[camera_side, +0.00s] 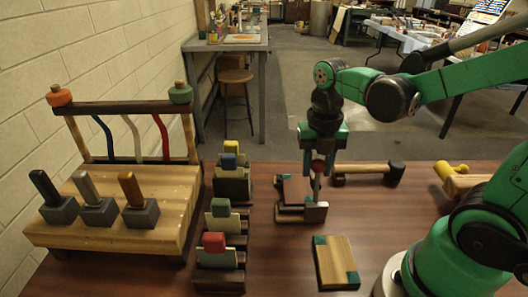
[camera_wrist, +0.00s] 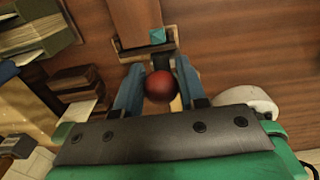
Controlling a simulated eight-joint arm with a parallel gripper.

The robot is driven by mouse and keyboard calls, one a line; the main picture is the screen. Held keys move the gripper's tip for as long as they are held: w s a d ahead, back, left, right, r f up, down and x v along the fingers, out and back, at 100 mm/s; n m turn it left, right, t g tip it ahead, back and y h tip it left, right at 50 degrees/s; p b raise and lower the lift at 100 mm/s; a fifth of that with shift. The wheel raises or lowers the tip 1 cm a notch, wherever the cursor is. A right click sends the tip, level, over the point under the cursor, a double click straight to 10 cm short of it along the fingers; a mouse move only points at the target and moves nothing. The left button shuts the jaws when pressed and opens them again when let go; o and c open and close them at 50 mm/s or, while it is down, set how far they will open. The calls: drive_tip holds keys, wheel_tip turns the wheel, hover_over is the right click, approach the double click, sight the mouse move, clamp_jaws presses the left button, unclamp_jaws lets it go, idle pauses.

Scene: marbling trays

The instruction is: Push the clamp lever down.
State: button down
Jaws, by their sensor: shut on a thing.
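The clamp lever, with a red ball knob (camera_side: 318,166) on a grey shaft (camera_side: 316,187), stands roughly upright at the right end of the clamp (camera_side: 315,212). A reddish-brown board with teal corners (camera_side: 295,193) lies at the clamp. My gripper (camera_side: 318,172) points down from above and is shut on the lever's knob. In the wrist view the red knob (camera_wrist: 160,86) sits between my two blue fingers. The clamp's lower part is partly hidden by my gripper in that view.
Several small holders with coloured blocks (camera_side: 214,243) stand left of the clamp. A wooden rack (camera_side: 120,215) with levers is farther left. A teal-cornered board (camera_side: 337,262) lies in front, and a wooden mallet-like piece (camera_side: 368,172) behind right. Bare table lies between them.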

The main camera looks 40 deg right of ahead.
drive_tip(key=shift+w+d+f, duration=0.25)
drive_tip(key=shift+w+d, duration=0.1)
drive_tip(key=shift+w, duration=0.1)
drive_tip(key=shift+w+d+f, duration=0.2)
drive_tip(key=shift+d+f, duration=0.05)
drive_tip(key=c, duration=0.8)
unclamp_jaws()
drive_tip(key=shift+c, duration=0.2)
drive_tip(key=shift+s+a+r, duration=0.1)
drive_tip(key=shift+s+a, duration=0.05)
drive_tip(key=shift+s+a+r, duration=0.15)
